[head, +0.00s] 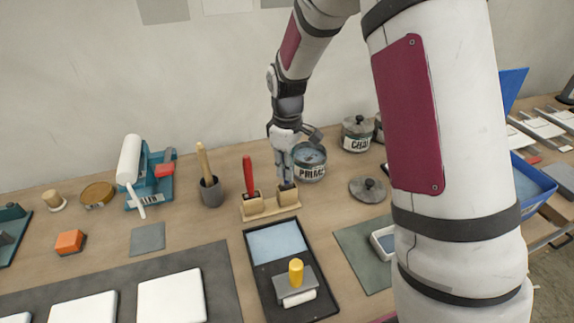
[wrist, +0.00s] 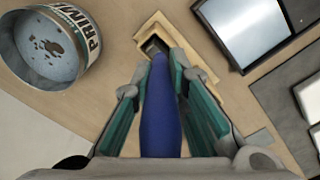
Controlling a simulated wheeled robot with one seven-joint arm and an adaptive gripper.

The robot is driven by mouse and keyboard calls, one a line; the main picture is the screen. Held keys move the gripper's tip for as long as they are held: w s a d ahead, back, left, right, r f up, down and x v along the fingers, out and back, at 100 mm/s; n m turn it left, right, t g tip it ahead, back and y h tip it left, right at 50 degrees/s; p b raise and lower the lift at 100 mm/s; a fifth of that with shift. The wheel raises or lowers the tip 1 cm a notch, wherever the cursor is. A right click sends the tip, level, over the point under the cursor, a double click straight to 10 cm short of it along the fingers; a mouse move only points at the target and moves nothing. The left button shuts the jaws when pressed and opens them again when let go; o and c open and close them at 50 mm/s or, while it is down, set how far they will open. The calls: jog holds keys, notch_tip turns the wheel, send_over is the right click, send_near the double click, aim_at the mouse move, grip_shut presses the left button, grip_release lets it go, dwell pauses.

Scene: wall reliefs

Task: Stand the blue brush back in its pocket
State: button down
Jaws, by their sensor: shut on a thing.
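My gripper (head: 285,172) is shut on the blue brush and points down over the right pocket of the wooden holder (head: 270,212). In the wrist view the blue handle (wrist: 160,118) runs between the two green-padded fingers (wrist: 160,70). The brush's far end lies at the mouth of the square wooden pocket (wrist: 148,30). I cannot tell how deep it sits. In the head view the gripper hides most of the brush. A red brush (head: 248,175) stands upright in the left pocket.
The PRIMER tin (head: 311,172) stands open just behind and right of the holder. A grey cup with a wooden-handled tool (head: 211,190) stands to the left. A black tray with a yellow-knobbed tool (head: 296,272) lies in front. A grey lid (head: 368,190) lies right.

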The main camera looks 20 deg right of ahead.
jog(key=shift+f, duration=0.6)
jog(key=c, duration=1)
grip_release()
jog(key=shift+r, duration=0.1)
jog(key=shift+r+p, duration=1.2)
jog(key=shift+r, duration=2.75)
